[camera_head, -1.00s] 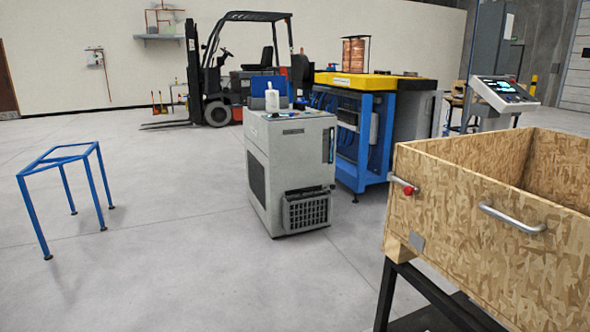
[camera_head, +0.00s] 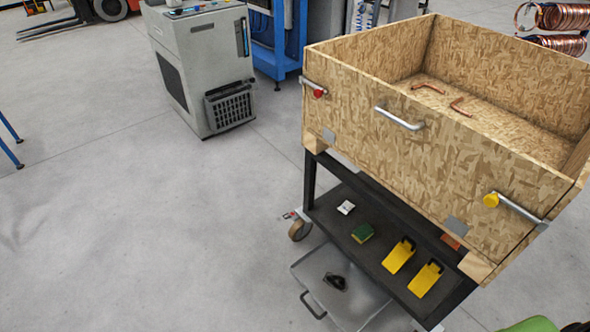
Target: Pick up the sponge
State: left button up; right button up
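A small sponge (camera_head: 362,233), green on top with a yellowish side, lies on the dark lower shelf (camera_head: 335,211) of the cart, under the wooden box. It lies between a small white item (camera_head: 346,208) and two yellow pieces with dark handles. Nothing covers the sponge from this view. Neither of my grippers shows in the head view, so their state cannot be seen.
The chipboard box (camera_head: 440,165) on the cart overhangs the shelf and holds copper pieces (camera_head: 428,88). Yellow pieces (camera_head: 398,256) lie beside the sponge. Open floor (camera_head: 130,250) lies to the left.

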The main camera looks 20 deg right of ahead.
aim_at(364, 231)
jog(key=k+l+z, duration=0.1)
jog(key=k+l, duration=0.25)
jog(key=k+l+z, duration=0.15)
jog(key=k+l, duration=0.2)
jog(key=l, duration=0.15)
